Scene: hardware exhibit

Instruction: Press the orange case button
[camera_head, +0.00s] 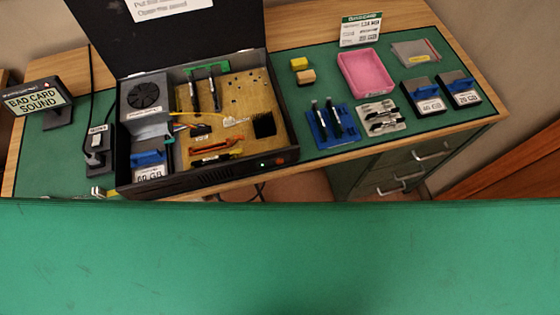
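An open black computer case (215,180) stands on the green-matted desk, left of the middle, with its lid raised at the back. A small orange-red button (280,161) shows on the front face of the case, near its right end. A tiny light spot (263,164) is just left of it. Nothing covers the button. Inside the case are a fan unit, a drive with a blue handle, cables and a tan board. Neither of my grippers is in view.
A green surface (280,255) spans the foreground. A sign (37,102) reading "BAD CARD SOUND" and a dark upright device (97,145) stand left. Right of the case are a pink tray (366,72), blue card holder (322,141) and labelled drives (425,96). Drawers (400,175) are below.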

